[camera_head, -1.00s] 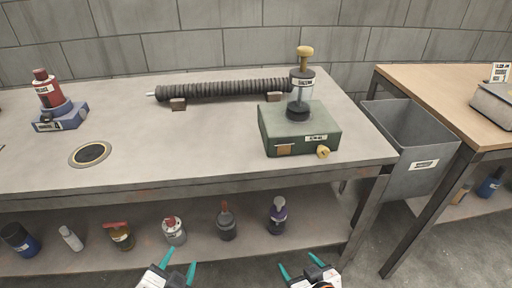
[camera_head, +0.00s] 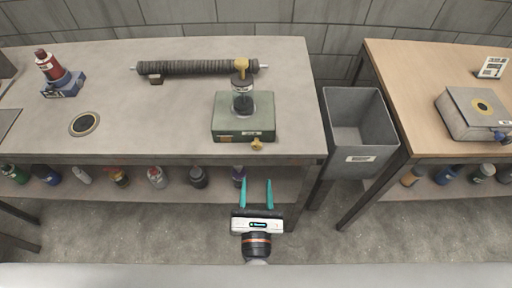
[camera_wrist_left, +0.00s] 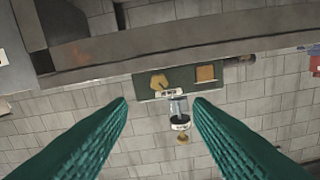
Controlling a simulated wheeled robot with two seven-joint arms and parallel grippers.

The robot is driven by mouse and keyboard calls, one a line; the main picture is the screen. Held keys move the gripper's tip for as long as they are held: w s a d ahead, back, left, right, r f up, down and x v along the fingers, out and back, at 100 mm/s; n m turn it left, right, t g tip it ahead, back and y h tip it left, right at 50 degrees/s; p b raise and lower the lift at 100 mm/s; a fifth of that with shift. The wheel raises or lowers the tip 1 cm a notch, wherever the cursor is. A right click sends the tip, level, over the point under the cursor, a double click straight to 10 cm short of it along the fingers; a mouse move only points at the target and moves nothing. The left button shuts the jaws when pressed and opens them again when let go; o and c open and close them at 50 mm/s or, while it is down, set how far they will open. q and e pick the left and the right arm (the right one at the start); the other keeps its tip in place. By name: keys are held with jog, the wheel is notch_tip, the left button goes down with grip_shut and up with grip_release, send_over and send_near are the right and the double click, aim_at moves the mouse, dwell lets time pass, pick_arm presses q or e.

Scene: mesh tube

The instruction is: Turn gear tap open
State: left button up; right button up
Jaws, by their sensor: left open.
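The gear tap is a small yellow knob (camera_head: 257,144) on the front face of a green box (camera_head: 228,128), low and right of centre. In the left wrist view the knob (camera_wrist_left: 158,81) shows upside down on the green box (camera_wrist_left: 181,87), beside a square tan plate (camera_wrist_left: 206,73). A clear cylinder (camera_head: 243,98) with a dark base and a yellow top knob (camera_head: 240,65) stands on the box. My left gripper (camera_head: 256,182) is open and empty, in front of the table edge, pointing toward the knob and apart from it. My right gripper is out of view.
A ribbed dark hose (camera_head: 195,67) lies behind the box. A red bottle on a blue base (camera_head: 62,86) and a round ring (camera_head: 85,123) are at left. Several bottles stand on the lower shelf.

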aim_at(257, 147)
pick_arm(q)
jog(key=w, duration=1)
jog(key=shift+w+d+p, duration=0.1)
jog(key=shift+w+p, duration=0.05)
jog(key=shift+p, duration=0.25)
jog(key=c, duration=1)
